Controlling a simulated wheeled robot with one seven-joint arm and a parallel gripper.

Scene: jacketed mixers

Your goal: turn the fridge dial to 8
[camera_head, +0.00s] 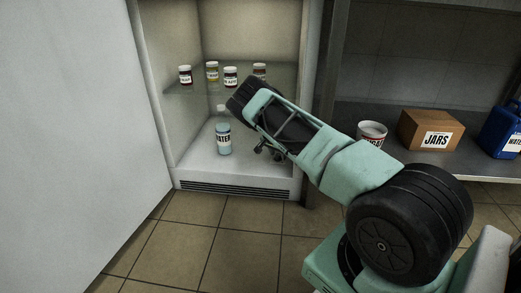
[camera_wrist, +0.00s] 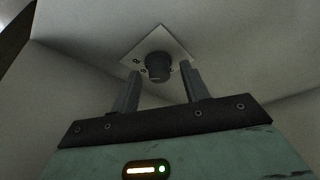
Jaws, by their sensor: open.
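The fridge (camera_head: 178,138) stands open in the head view, with its door (camera_head: 75,130) swung out to the left. In the wrist view a dark round dial (camera_wrist: 158,66) sits on a pale square plate (camera_wrist: 175,38) on a fridge surface. In the head view my arm hides the gripper's fingers and the dial is not visible.
Several small jars (camera_head: 185,75) stand on the glass fridge shelf. A water bottle (camera_head: 223,135) stands on the fridge floor. To the right, a counter shelf (camera_head: 455,166) holds a tub (camera_head: 372,130), a JARS box (camera_head: 432,125) and a blue container (camera_head: 503,130). The tiled floor in front is clear.

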